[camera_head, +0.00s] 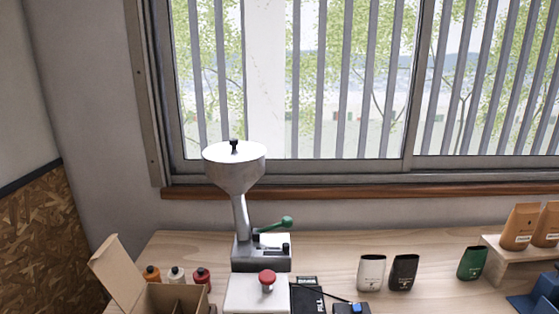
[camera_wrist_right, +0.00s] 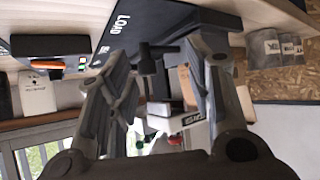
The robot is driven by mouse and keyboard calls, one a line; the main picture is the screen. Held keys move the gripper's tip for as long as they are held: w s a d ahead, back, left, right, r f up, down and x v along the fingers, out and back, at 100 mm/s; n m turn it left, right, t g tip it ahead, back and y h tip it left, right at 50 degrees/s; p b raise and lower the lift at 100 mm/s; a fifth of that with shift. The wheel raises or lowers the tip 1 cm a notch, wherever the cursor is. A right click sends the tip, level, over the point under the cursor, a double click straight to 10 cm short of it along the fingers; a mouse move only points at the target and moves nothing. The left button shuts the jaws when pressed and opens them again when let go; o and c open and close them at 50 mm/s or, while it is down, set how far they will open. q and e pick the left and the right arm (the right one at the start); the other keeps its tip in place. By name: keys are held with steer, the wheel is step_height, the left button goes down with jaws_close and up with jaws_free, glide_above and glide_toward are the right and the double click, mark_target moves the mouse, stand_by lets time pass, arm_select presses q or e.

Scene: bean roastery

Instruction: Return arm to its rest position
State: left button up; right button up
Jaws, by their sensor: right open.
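My right gripper (camera_wrist_right: 165,72) shows in the right wrist view with its two fingers spread apart. It is open and holds nothing that I can see. Beyond the gap between the fingers are a dark T-shaped part (camera_wrist_right: 150,58) and a white and grey part of some machine; I cannot tell the distance to them. Neither arm nor gripper shows in the head view. My left gripper is in neither view.
A grinder (camera_head: 237,175) with a silver hopper, green lever (camera_head: 275,225) and red knob (camera_head: 267,280) stands on the wooden counter (camera_head: 330,245). An open cardboard box (camera_head: 118,270) and small bottles are left of it. White (camera_head: 371,272), black (camera_head: 403,272) and green (camera_head: 472,262) pouches stand right.

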steer(key=s+d+f+m+g+h, duration=0.3)
steer(key=s+d+m+g+h, duration=0.3)
steer(key=s, duration=0.6)
step_height(320, 180, down, 30)
steer(key=s+r+b, duration=0.1)
steer(key=s+b, duration=0.1)
steer(key=b, duration=0.1)
steer(key=s+d+f+g, duration=0.1)
steer(key=s+f, duration=0.7)
steer(key=f, duration=0.1)
steer(key=s+d+f+b, duration=0.1)
steer(key=s+d+f, duration=0.1)
steer(key=s+f, duration=0.6)
steer(key=shift+s+d+f+n+g, duration=0.2)
steer(key=shift+d+f+n+g, duration=0.1)
steer(key=shift+f+n+g, duration=0.15)
